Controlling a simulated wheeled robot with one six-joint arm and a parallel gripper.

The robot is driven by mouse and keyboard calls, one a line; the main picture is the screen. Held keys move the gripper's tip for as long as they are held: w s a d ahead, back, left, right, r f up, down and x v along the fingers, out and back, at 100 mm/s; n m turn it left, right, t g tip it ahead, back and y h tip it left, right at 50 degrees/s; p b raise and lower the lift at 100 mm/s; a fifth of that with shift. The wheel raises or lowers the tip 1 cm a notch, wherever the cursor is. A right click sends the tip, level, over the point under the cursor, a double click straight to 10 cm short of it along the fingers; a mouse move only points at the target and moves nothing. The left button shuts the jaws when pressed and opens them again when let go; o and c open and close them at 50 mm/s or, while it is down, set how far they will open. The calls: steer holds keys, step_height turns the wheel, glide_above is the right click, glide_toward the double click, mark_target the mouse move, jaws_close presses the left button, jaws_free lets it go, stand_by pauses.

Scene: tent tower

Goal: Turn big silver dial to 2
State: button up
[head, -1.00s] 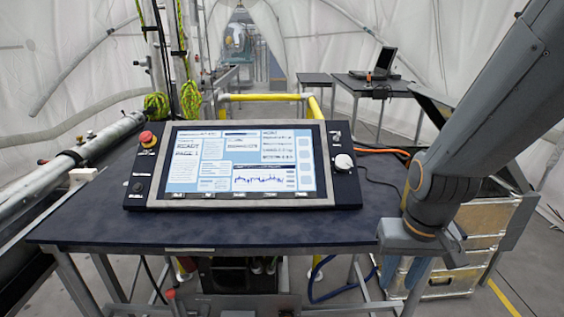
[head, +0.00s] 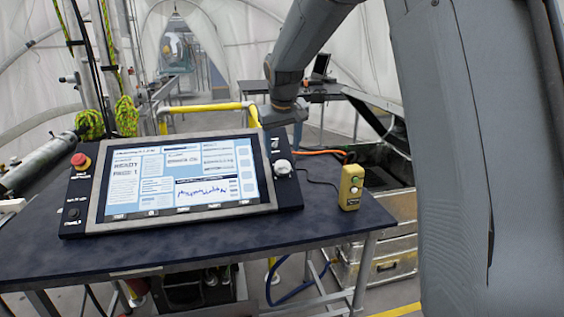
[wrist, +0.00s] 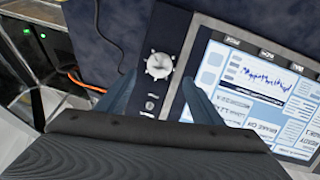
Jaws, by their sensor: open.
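The big silver dial (head: 282,168) is on the dark right side panel of the console, beside its lit screen (head: 180,178). In the wrist view the dial (wrist: 159,66) is a pale round knob with notches on its edge; its setting is too small to read. My gripper (wrist: 160,78) is open, with one blue finger on each side of the dial in the picture. Nothing is between the fingertips except the view of the dial, and I cannot tell how far above it they are. In the head view my wrist is beyond the console's right end.
A red emergency button (head: 80,160) is at the console's left side. A yellow button box (head: 351,187) stands on the dark table (head: 300,228) to the right of the console. An orange cable (head: 318,152) runs behind it. A yellow rail (head: 205,108) stands behind the table.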

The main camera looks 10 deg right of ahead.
mark_target(282, 165)
steer(key=p+x, duration=0.2)
steer(key=x, duration=0.5)
steer(key=shift+w+f, duration=0.1)
steer(key=shift+f, duration=0.15)
steer(key=c, duration=1.1)
